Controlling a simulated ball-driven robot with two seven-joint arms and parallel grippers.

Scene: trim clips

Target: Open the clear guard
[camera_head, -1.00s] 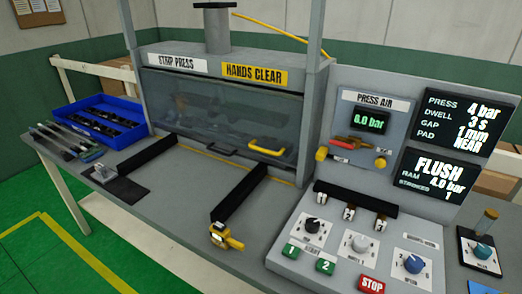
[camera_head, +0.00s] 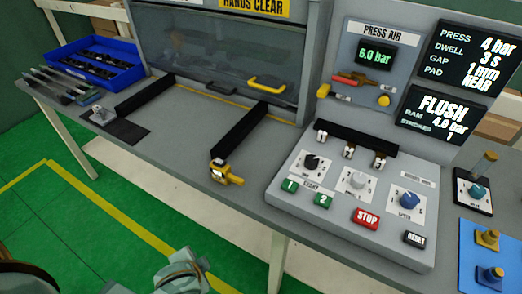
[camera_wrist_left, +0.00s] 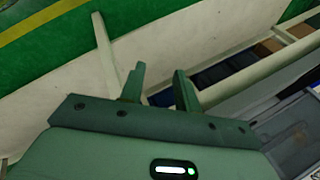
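The clear guard (camera_head: 193,48) is a see-through grey panel across the front of the press. It is down, with its lower edge close to the bench top. A yellow handle (camera_head: 267,84) is on its lower right part. My left gripper (camera_wrist_left: 158,86) shows in the left wrist view with its two fingers apart and nothing between them. It is away from the guard, above the floor near a pale bench frame. A greenish-grey part of my arm (camera_head: 182,270) shows at the bottom of the head view. My right gripper cannot be made out.
Two black rails (camera_head: 240,132) stick out from the press front; a yellow device (camera_head: 226,174) sits at the right one's end. A blue tray (camera_head: 90,70) stands at the left. The control panel (camera_head: 350,200) with buttons and knobs is at the right.

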